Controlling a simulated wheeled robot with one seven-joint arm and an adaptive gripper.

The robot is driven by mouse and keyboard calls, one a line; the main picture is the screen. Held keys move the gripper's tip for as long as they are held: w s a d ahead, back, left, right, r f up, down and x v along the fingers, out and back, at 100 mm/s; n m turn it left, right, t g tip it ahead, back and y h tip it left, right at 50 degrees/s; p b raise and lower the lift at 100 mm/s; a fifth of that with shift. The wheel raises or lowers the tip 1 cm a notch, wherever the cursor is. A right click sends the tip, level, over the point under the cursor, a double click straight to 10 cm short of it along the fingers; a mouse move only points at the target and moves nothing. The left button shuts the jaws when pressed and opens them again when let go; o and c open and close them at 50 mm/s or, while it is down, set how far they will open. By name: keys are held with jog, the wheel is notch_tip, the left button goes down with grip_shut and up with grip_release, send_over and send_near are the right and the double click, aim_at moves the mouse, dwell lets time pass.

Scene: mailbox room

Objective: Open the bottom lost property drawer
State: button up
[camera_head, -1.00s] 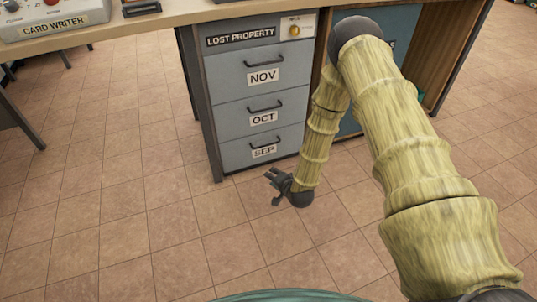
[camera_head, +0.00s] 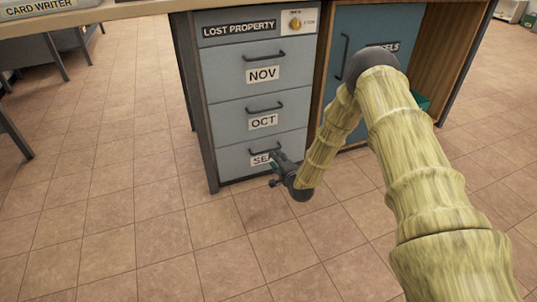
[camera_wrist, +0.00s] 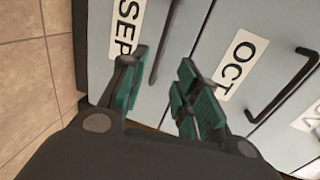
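The lost property cabinet has three blue-grey drawers labelled NOV, OCT and SEP, all closed. The bottom drawer, SEP (camera_head: 235,163), is partly hidden behind my gripper (camera_head: 278,171) in the head view. In the wrist view my gripper (camera_wrist: 160,88) is open, its two teal-padded fingers apart. The dark handle of the SEP drawer (camera_wrist: 165,42) runs up between the fingers, its near end close to the left fingertip. I cannot tell whether they touch. The SEP label (camera_wrist: 127,27) is beyond the left finger.
The OCT drawer handle (camera_wrist: 285,88) lies right of the fingers. A blue parcels door (camera_head: 352,45) with a vertical handle stands right of the drawers. The desk top (camera_head: 130,11) overhangs above. The tiled floor (camera_head: 130,230) in front is clear.

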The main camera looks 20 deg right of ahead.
jog(key=shift+b+x, duration=2.1)
jog(key=shift+x, duration=2.45)
grip_shut()
